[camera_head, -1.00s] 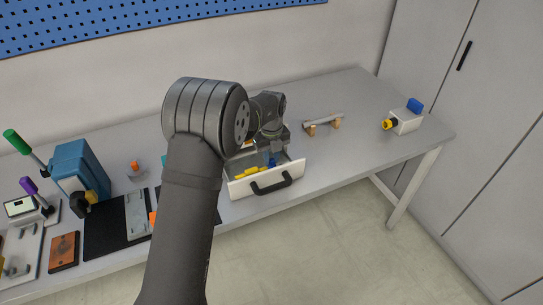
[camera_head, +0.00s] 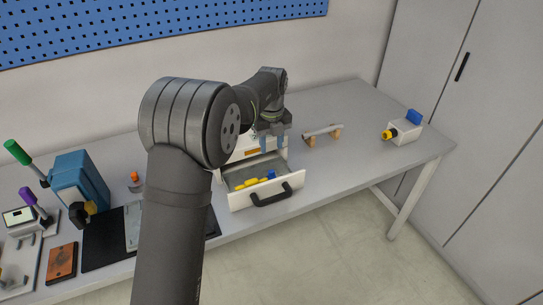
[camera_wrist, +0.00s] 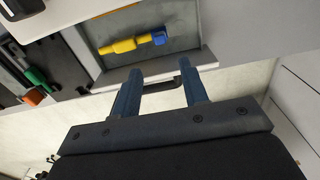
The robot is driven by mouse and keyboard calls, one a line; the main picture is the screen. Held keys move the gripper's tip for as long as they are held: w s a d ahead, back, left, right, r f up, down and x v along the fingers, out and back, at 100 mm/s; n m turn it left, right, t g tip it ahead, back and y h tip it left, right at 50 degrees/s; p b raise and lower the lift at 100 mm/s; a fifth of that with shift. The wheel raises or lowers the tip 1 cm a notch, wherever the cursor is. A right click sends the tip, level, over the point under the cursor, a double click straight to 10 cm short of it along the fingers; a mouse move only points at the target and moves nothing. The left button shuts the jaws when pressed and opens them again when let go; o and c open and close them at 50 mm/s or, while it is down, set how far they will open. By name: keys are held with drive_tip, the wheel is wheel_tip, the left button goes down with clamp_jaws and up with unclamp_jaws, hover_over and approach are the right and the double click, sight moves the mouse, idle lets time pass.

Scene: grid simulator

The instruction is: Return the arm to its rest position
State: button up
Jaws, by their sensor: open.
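My gripper (camera_head: 273,139) is in the head view above the back of an open drawer, in front of a white cabinet (camera_head: 240,146). In the wrist view its two dark blue fingers (camera_wrist: 160,68) are spread apart with nothing between them. The drawer (camera_head: 240,200) has a white front and a black handle (camera_head: 271,195). Inside it lies a yellow and blue object (camera_head: 252,183), which also shows in the wrist view (camera_wrist: 125,45). My arm hides part of the bench left of the drawer.
On the grey bench (camera_head: 350,100), a grey bar (camera_head: 322,131) rests on wooden blocks, and a white box (camera_head: 405,131) with yellow and blue parts stands at the right. A blue machine (camera_head: 80,180) and dark mat (camera_head: 105,240) are at the left. The pegboard wall is behind.

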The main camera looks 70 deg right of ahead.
sight(271, 171)
drive_tip(key=shift+r, duration=0.9)
drive_tip(key=shift+f, duration=0.1)
wheel_tip(271, 171, down, 12)
drive_tip(key=shift+r, duration=1.95)
drive_tip(key=shift+f, duration=0.1)
